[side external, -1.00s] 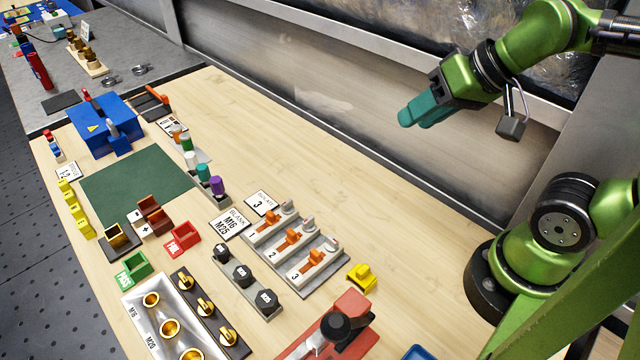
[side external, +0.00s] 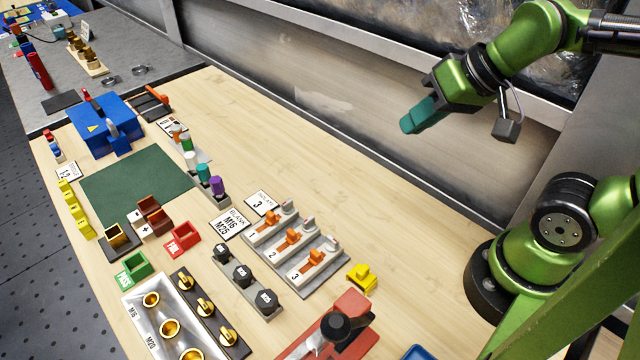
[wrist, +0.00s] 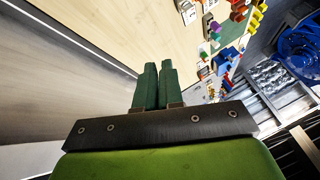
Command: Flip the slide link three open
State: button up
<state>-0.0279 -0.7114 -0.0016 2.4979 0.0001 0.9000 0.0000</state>
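Slide link three is the nearest of three links on a grey plate (side external: 333,262). It has an orange slider (side external: 316,257) on a pale block (side external: 300,276) marked 3. Slide link two (side external: 292,237) and slide link one (side external: 267,217) lie behind it, with their orange sliders similarly placed. My gripper (side external: 408,126) is high above the table's far right side, well apart from the links. Its teal fingers (wrist: 157,70) are together and empty in the wrist view. The links are too small to make out clearly in the wrist view.
A yellow part (side external: 362,277) sits right of the link plate, and a red clamp-like device (side external: 340,325) stands in front. Black knobs (side external: 243,275) stand to the left. A card reading 3 (side external: 262,202) lies behind. The bench's back strip is clear.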

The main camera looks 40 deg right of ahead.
jog(key=a+f+m+g, duration=0.1)
jog(key=w+a+f+m+g, duration=0.1)
jog(key=a+f, duration=0.1)
jog(key=w+a+f+g+y, duration=0.1)
jog(key=a+f, duration=0.1)
jog(key=shift+w+a+f+m+g, duration=0.2)
jog(key=shift+w+m+g, duration=0.05)
jog(key=shift+m+g, duration=0.15)
grip_shut()
jog(key=w+a+f+m+g+y, duration=0.1)
jog(key=a+f+m, duration=0.3)
jog(key=m, duration=0.7)
jog(key=shift+w+a+g, duration=0.5)
jog(key=shift+a+g, duration=0.25)
jog(key=shift+g, duration=0.15)
send_over(328, 251)
notch_tip(328, 251, down, 9)
jog(key=shift+f, duration=0.15)
